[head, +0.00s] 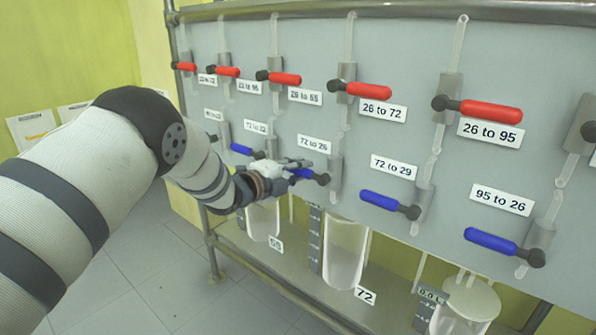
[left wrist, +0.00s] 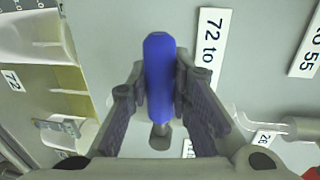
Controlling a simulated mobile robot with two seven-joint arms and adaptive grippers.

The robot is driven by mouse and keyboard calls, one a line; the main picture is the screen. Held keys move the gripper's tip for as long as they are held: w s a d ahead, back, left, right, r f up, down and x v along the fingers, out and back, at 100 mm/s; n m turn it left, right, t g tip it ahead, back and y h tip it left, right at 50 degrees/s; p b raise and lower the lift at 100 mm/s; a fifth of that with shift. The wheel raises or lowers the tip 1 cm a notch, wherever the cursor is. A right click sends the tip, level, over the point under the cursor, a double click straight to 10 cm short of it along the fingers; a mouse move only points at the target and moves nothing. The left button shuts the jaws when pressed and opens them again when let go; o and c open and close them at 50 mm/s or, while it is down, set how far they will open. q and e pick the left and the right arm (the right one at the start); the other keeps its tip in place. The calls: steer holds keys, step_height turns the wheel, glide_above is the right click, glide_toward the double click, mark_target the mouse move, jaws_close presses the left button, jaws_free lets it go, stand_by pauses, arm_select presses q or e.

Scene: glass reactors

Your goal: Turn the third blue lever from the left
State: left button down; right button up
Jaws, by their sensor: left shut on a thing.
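A row of blue levers sits on the grey panel. My left gripper (head: 293,168) is shut on the blue lever by the label "72 to 26", whose blue handle (head: 304,173) shows just past the fingers. In the left wrist view this blue lever (left wrist: 159,70) stands between the two fingers (left wrist: 160,88), its tip free beyond them. To its left in the head view is another blue lever (head: 241,149); to its right are the "72 to 29" lever (head: 378,200) and the "95 to 26" lever (head: 490,241). My arm may hide a further lever at the far left. My right gripper is not in view.
Red levers (head: 490,110) line the panel (head: 270,30) above the blue row. Glass vessels (head: 345,253) stand on a shelf below. A metal rail (head: 400,9) runs along the top. The tiled floor (head: 150,270) at lower left is clear.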

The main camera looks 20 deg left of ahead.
arm_select(q)
steer(key=c, duration=1.4)
jaws_free()
steer(key=shift+c, duration=0.2)
steer(key=v, duration=1.2)
steer(key=shift+a, duration=0.1)
steer(key=s+d+f+n+g+y+p, duration=0.15)
steer(key=s+f+n+g+y, duration=0.4)
steer(key=s+f+n, duration=1.05)
steer(key=s+d+f+n+g, duration=0.1)
steer(key=s+f+g, duration=0.3)
steer(key=s, duration=0.8)
steer(key=s+d+f+n+g+p, duration=0.1)
steer(key=s+f+n+g, duration=0.2)
steer(key=s, duration=1)
steer(key=s+f+n+g, duration=0.2)
steer(key=s+f+g, duration=0.2)
steer(key=s, duration=0.8)
steer(key=shift+s+d+f+n+g, duration=0.2)
steer(key=shift+d+f+n+g, duration=0.15)
steer(key=shift+g, duration=0.3)
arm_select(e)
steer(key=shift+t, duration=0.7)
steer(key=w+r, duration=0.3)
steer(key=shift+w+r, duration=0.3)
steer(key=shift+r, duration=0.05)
